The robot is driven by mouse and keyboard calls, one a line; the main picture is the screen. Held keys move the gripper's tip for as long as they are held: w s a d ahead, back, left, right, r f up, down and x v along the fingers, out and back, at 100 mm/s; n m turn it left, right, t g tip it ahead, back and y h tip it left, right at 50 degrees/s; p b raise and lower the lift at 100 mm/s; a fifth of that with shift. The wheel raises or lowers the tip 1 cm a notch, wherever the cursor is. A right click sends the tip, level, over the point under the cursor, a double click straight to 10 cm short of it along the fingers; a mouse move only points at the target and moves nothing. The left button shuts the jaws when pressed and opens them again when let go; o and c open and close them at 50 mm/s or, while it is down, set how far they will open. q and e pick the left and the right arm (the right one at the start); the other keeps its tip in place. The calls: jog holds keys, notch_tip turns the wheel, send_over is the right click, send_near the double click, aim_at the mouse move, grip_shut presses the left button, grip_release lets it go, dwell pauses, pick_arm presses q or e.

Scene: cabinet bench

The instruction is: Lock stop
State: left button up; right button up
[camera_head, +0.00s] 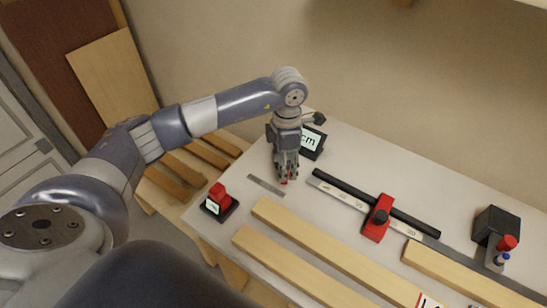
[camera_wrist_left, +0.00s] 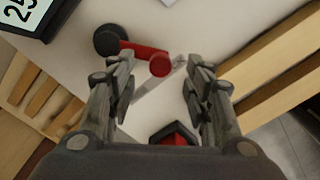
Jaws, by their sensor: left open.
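My left gripper (camera_head: 287,178) points down over the bench, left of the rail, with its fingers apart. In the left wrist view my open gripper (camera_wrist_left: 161,80) has a red lever (camera_wrist_left: 142,50) with a round red end (camera_wrist_left: 159,65) between or just beyond the fingertips; I cannot tell if they touch. The lever's other end meets a black round part (camera_wrist_left: 110,42). In the head view the gripper hides most of it. My right gripper is out of view.
A display marked cm (camera_head: 311,141) stands behind the gripper. A steel strip (camera_head: 266,185) and a red and black device (camera_head: 219,203) lie near the left edge. Wooden boards (camera_head: 330,250) lie in front. A black box (camera_head: 496,226) stands at the right.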

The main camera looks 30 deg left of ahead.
pick_arm(q)
jog(key=shift+r+p, duration=1.2)
jog(key=shift+r, duration=1.5)
jog(key=shift+f, duration=0.1)
